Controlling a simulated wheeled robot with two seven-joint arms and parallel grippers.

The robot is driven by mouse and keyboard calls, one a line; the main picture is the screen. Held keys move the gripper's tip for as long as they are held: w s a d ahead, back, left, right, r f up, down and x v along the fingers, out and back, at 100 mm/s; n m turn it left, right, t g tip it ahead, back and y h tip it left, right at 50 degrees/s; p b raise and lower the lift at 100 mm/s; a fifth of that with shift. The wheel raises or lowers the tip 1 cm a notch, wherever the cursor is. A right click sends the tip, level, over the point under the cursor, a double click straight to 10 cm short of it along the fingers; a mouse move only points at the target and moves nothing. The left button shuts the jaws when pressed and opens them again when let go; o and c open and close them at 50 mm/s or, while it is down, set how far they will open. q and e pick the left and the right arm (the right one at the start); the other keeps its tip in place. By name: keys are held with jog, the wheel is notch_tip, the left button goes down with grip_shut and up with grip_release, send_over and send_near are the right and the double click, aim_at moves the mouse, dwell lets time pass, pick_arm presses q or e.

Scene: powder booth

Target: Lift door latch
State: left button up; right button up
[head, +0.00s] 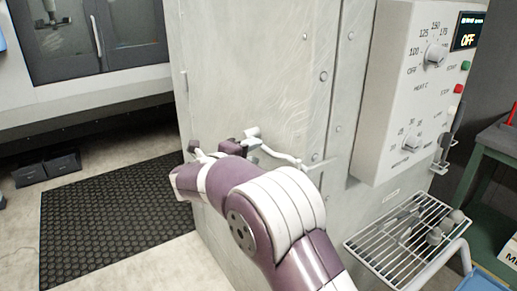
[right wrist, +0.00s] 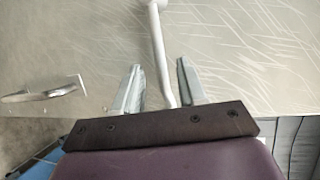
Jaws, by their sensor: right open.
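The door latch is a pale bent lever (head: 282,156) on the grey metal booth door (head: 255,65). It also shows as a pale rod (right wrist: 157,45) running down from the top in the right wrist view. My right gripper (head: 246,140) is at the latch in the head view, partly hidden behind my own purple and white arm. In the right wrist view its two fingers (right wrist: 158,82) are apart, with the rod passing between them. The rod's lower end is hidden behind the dark gripper body. I cannot tell whether a finger touches it. My left gripper is not in view.
A pale bracket-like handle (right wrist: 42,93) sticks out at the left in the right wrist view. A control box (head: 398,95) with dials and an OFF display is right of the door. A wire rack (head: 385,246) stands below it. A black mat (head: 105,215) lies on the floor left.

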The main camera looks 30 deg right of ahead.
aim_at(262, 148)
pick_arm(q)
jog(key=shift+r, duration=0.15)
pick_arm(e)
jog(key=x, duration=0.3)
jog(key=shift+w+d, duration=0.1)
jog(key=shift+w, duration=0.05)
